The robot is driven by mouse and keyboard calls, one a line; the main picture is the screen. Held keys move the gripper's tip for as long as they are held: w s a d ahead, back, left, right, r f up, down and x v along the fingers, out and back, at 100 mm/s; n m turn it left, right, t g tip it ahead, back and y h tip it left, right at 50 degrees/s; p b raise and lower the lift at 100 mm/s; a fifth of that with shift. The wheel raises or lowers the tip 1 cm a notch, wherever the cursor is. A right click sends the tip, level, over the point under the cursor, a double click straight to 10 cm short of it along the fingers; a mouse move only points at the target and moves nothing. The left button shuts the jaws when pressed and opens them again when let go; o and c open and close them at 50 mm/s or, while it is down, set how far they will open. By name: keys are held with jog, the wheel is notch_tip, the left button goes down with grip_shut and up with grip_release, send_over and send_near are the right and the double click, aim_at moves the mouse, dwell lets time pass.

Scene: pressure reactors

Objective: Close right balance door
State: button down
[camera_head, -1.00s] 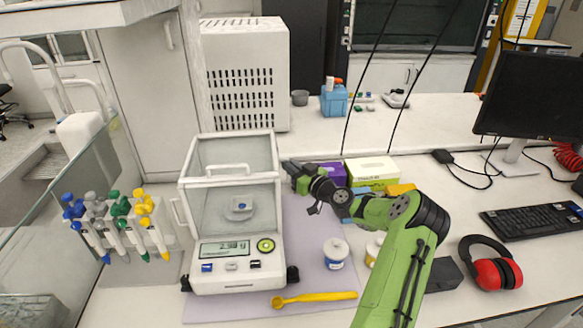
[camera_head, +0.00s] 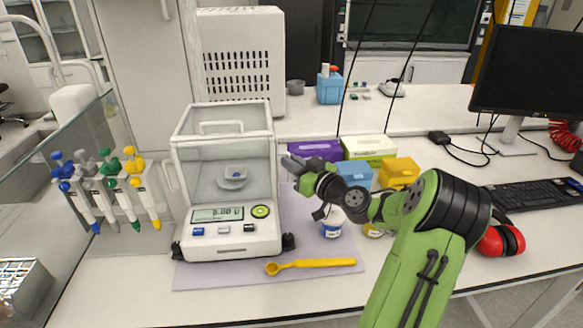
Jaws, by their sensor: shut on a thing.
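The white balance (camera_head: 236,232) stands on the bench with its glass chamber facing me. A small weighing dish (camera_head: 233,177) sits inside, and the display (camera_head: 217,214) appears to read zero. The balance's right side is seen almost edge-on, so I cannot tell how far its right door is open. My gripper (camera_head: 289,163) reaches in from the right, level with the middle of the chamber and next to its right side. It is shut on the right door's handle, which the fingers mostly hide. A pale handle (camera_head: 169,178) shows on the left side.
Right of the balance are a purple box (camera_head: 314,150), a green-white box (camera_head: 369,148), a blue box (camera_head: 356,173), a yellow box (camera_head: 399,171) and a white jar (camera_head: 332,223) close under my arm. A yellow spoon (camera_head: 312,264) lies in front. Pipettes (camera_head: 110,190) stand left.

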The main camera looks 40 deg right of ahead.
jog(key=shift+f, duration=0.15)
jog(key=c, duration=1.6)
grip_release()
jog(key=shift+s+a, duration=0.1)
jog(key=shift+o, duration=0.6)
jog(key=shift+s+a, duration=0.1)
jog(key=shift+s, duration=0.1)
jog(key=s, duration=1.5)
jog(key=shift+s+b, duration=0.35)
jog(key=shift+w+a, duration=0.1)
